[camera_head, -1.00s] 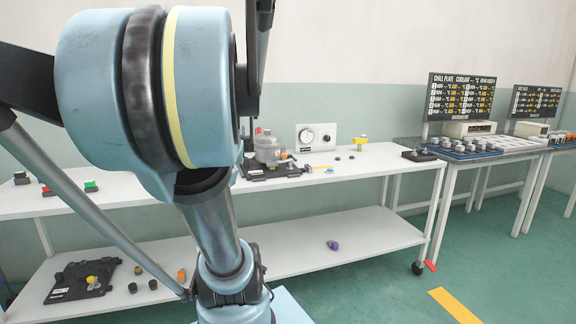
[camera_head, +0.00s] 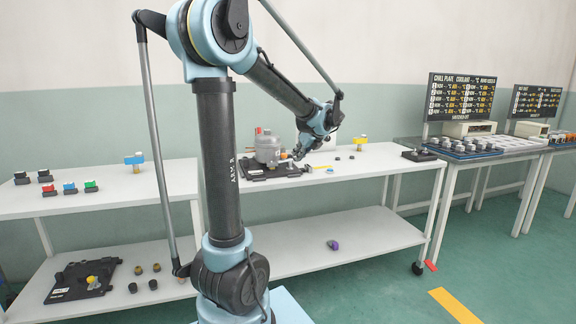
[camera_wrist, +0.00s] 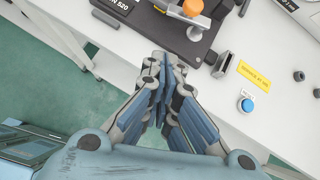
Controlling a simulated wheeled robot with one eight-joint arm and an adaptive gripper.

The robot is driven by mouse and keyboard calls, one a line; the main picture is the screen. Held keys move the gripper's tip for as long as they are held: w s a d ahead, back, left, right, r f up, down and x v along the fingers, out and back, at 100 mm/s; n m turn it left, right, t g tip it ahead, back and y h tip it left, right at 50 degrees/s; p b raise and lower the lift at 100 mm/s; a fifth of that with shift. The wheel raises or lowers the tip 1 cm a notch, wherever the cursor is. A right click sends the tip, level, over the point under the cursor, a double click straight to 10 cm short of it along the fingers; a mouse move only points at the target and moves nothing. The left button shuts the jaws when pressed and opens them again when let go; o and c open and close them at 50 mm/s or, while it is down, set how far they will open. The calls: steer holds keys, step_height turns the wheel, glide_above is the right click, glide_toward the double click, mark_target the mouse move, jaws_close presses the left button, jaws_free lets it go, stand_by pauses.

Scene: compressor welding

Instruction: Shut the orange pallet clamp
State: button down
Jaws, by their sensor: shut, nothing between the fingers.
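The orange-knobbed clamp (camera_wrist: 193,8) sits on the black pallet (camera_wrist: 137,14) at the top of the wrist view, with a metal lever piece below the knob. In the head view the black pallet (camera_head: 256,174) lies on the upper bench shelf and carries a grey compressor (camera_head: 267,147). My gripper (camera_wrist: 164,62) is shut and empty, its fingertips apart from the clamp and just below it in the wrist view. In the head view my gripper (camera_head: 298,153) is close to the pallet's right side. I cannot tell how far the clamp is open.
A blue button (camera_wrist: 246,105) and a yellow label (camera_wrist: 253,75) are right of my gripper on the white bench (camera_head: 350,168). Several coloured buttons stand at the bench's left. Another black pallet (camera_head: 70,292) with a yellow knob lies on the lower shelf.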

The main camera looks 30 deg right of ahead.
mark_target(285, 158)
steer(key=shift+m, duration=0.6)
steer(key=w+f, duration=0.2)
steer(key=w+d+f, duration=0.1)
steer(key=w+f, duration=0.1)
steer(key=w+d+f, duration=0.1)
steer(key=w+f, duration=0.1)
steer(key=f, duration=0.1)
steer(key=shift+w, duration=2.25)
steer(key=shift+d, duration=0.15)
